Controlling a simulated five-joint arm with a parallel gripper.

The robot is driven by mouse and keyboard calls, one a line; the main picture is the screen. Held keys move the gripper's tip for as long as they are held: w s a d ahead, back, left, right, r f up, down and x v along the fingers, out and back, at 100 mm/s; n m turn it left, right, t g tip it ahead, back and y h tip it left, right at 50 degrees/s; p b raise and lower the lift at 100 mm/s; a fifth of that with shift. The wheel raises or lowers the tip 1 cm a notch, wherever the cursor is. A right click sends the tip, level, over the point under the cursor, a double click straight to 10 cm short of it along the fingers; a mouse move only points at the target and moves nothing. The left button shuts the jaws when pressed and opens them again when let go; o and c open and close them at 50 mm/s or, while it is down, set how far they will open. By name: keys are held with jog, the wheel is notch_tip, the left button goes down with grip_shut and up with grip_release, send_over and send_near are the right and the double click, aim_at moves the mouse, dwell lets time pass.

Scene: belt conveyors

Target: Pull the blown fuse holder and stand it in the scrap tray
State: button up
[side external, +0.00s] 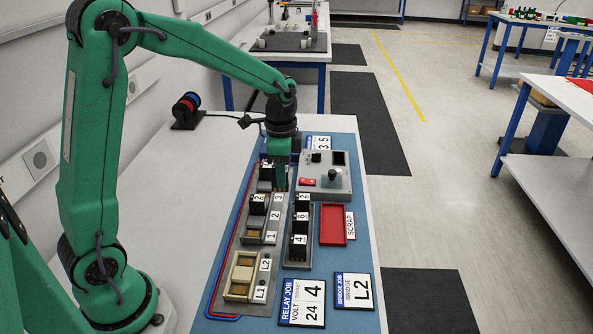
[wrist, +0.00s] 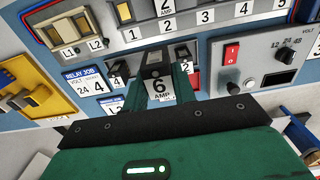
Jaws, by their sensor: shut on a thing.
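My gripper (side external: 280,172) points down over the far part of the panel in the side view. In the wrist view my gripper (wrist: 157,80) is shut on a black fuse holder (wrist: 160,88) labelled 6 AMP, one green finger on each side. The held holder is hard to make out in the side view, and I cannot tell whether it is clear of its seat. The red scrap tray (side external: 332,226), beside its SCRAP label, looks empty and lies to the right of my gripper, nearer the camera.
A rack (side external: 297,262) of black labelled holders stands left of the tray. Labelled sockets (side external: 261,233) stand further left. A control box (side external: 325,180) with a knob and red switch lies beyond the tray. Job cards (side external: 302,303) lie at the near end.

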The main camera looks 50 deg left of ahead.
jog(key=w+d+f, duration=0.3)
jog(key=w+d, duration=0.4)
jog(key=d, duration=0.4)
jog(key=shift+w+d, duration=0.2)
jog(key=shift+f, duration=0.15)
jog(key=shift+f, duration=3.7)
jog(key=shift+f, duration=0.4)
jog(key=o, duration=1.5)
jog(key=shift+r, duration=0.2)
